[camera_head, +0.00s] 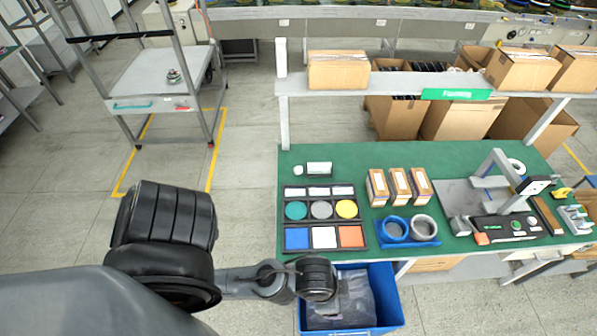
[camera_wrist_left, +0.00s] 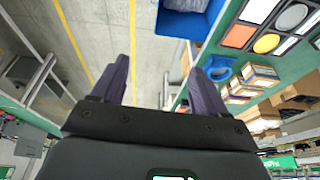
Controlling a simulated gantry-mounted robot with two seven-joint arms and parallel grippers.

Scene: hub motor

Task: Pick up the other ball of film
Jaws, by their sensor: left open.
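In the head view, a blue bin (camera_head: 388,312) stands on the floor in front of the green table. Greyish, crumpled, see-through film (camera_head: 358,302) lies inside it; I cannot make out separate balls. My left arm reaches in from the left, with its wrist over the bin's left side, hiding part of it. In the left wrist view, my left gripper (camera_wrist_left: 162,85) is open, with two dark fingers apart and nothing between them. The blue bin (camera_wrist_left: 183,25) also shows there at the top, beyond the fingertips. My right gripper is in neither view.
The green table (camera_head: 460,160) carries a black tray (camera_head: 322,218) of coloured pieces, several small boxes (camera_head: 398,188), blue and grey rings (camera_head: 408,229) and a grey stand (camera_head: 495,180). A shelf (camera_head: 420,82) with cartons is behind. Open floor (camera_head: 245,180) lies left of the table.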

